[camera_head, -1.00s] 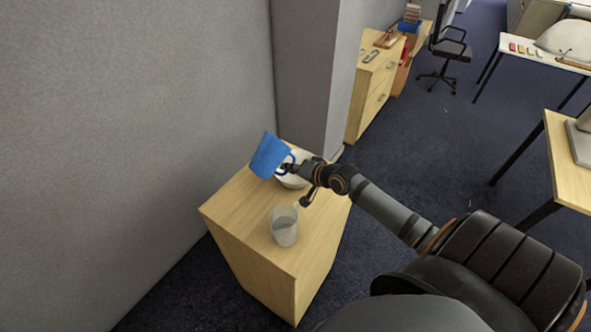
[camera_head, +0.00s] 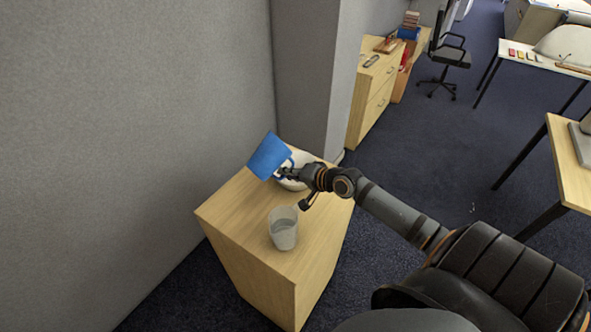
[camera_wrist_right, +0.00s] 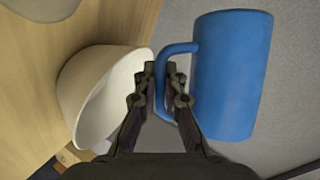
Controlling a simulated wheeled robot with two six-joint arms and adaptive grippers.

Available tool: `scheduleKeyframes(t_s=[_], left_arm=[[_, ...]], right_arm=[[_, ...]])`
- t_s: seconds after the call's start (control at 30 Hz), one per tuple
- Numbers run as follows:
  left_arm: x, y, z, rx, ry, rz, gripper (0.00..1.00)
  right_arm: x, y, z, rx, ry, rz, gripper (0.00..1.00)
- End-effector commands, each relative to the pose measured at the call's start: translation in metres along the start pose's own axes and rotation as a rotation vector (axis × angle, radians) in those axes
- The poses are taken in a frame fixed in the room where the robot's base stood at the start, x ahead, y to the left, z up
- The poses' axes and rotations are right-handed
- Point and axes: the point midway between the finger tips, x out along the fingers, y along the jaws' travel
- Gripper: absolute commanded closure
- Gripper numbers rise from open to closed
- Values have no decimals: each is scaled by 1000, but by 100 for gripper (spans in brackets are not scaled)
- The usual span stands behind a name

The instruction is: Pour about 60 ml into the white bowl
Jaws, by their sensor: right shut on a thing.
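My right gripper (camera_head: 284,173) is shut on the handle of a blue mug (camera_head: 266,156), also large in the right wrist view (camera_wrist_right: 232,75). The mug is tilted, held above the wooden cabinet top near the white bowl. The white bowl (camera_head: 300,160) stands at the back of the cabinet top, partly hidden by the mug and gripper. In the right wrist view the bowl (camera_wrist_right: 85,95) lies left of the fingers, and the mug is right of them. The mug's contents and any stream are not visible. My left gripper is not in view.
A clear cup (camera_head: 283,229) stands on the front part of the wooden cabinet (camera_head: 240,210). A grey wall (camera_head: 130,130) rises close behind and left. A lower cabinet (camera_head: 372,95), an office chair (camera_head: 449,55) and tables stand farther off.

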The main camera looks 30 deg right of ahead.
Motion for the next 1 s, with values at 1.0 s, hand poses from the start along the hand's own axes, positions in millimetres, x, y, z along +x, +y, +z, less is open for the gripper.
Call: scheduleKeyframes(t_s=[1.0], left_arm=[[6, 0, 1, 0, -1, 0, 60]], right_arm=[[-1, -2, 0, 35, -13, -31, 100]])
